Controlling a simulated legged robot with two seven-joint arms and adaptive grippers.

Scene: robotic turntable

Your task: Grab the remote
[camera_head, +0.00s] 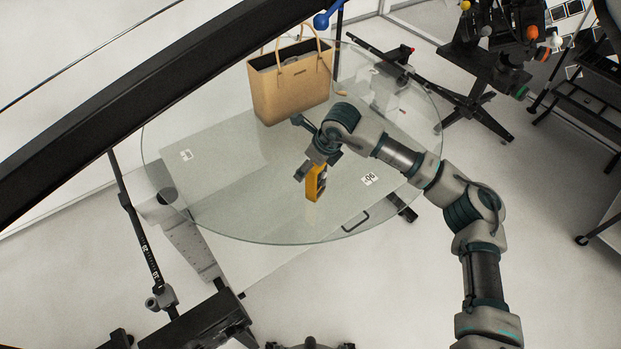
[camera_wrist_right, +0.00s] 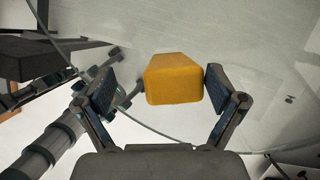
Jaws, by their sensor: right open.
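A yellow, block-shaped thing, which looks like the remote (camera_head: 316,183), is at the round glass turntable (camera_head: 232,222), right of its middle. My right gripper (camera_head: 309,169) is right beside it, reaching in from the right. In the right wrist view the remote (camera_wrist_right: 173,80) shows end-on between the two open fingers, closer to the right fingertip. A wider gap shows on its left side. Whether the right finger touches it I cannot tell. My left gripper is not in view.
A tan handbag (camera_head: 290,88) stands on the glass behind my right gripper. A dark beam (camera_head: 130,95) crosses the upper left. A stand with coloured knobs (camera_head: 500,50) is at the upper right. The glass left of the remote is clear.

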